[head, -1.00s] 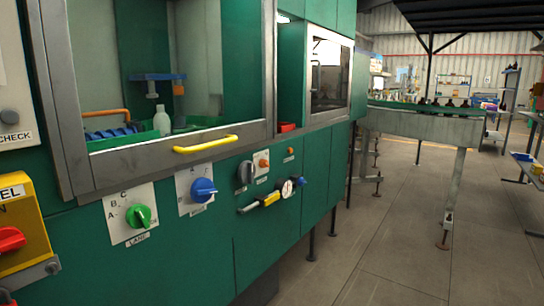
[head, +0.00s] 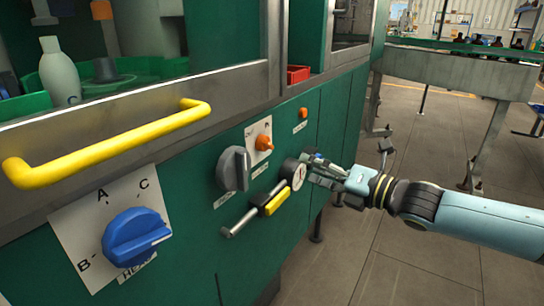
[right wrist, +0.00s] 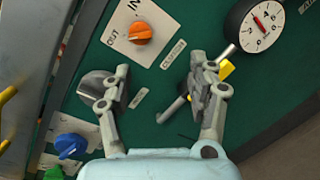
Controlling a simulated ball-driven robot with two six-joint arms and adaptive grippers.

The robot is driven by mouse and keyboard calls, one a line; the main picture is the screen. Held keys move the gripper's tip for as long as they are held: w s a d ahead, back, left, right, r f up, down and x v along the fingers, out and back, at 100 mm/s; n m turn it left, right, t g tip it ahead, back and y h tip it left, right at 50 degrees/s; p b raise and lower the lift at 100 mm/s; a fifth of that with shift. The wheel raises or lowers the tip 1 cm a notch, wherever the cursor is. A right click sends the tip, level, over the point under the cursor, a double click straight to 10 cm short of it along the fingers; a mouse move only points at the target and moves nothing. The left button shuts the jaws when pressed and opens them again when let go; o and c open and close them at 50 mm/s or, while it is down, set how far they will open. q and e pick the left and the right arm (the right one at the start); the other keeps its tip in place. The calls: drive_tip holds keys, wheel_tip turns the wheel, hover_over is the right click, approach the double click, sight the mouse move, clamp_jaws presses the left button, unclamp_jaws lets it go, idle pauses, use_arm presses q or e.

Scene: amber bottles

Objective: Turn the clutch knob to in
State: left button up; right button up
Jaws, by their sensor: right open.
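The clutch knob (head: 264,142) is a small orange knob on a white plate (head: 254,156) on the green machine front. In the right wrist view the orange knob (right wrist: 141,33) sits on its plate beside the printed words OUT and IN, with a CLUTCH label nearby. I cannot tell for sure which word it points to. My right gripper (head: 312,170) reaches in from the right, near the gauge and right of the knob. In the right wrist view the gripper (right wrist: 160,78) is open and empty, fingers apart, with the knob beyond the fingertips. My left gripper is out of view.
A grey knob (head: 233,168), a yellow-handled lever (head: 268,203) and a round gauge (head: 293,174) crowd around the clutch knob. A blue knob (head: 136,237) and yellow bar (head: 110,144) are at left. Another orange knob (head: 303,113) is up right. Open floor (head: 345,262) lies at right.

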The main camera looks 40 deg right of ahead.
sight(270, 146)
drive_tip(key=shift+n+t+y, duration=0.3)
drive_tip(key=shift+n+y, duration=0.1)
drive_tip(key=shift+n, duration=0.3)
drive_tip(key=w+a, duration=0.1)
drive_tip(key=w, duration=0.2)
drive_tip(key=w+a+r, duration=0.1)
drive_tip(key=w, duration=0.2)
drive_tip(key=w+a+r, duration=0.1)
drive_tip(key=w+a, duration=0.1)
drive_tip(key=w, duration=0.1)
drive_tip(key=shift+w+r, duration=0.25)
drive_tip(key=shift+w, duration=0.05)
use_arm(q)
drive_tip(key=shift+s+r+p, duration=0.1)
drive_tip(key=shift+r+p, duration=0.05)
drive_tip(key=shift+p, duration=0.15)
use_arm(e)
drive_tip(key=shift+w+a+f, duration=0.15)
drive_tip(key=shift+w, duration=0.2)
drive_tip(key=c, duration=1.1)
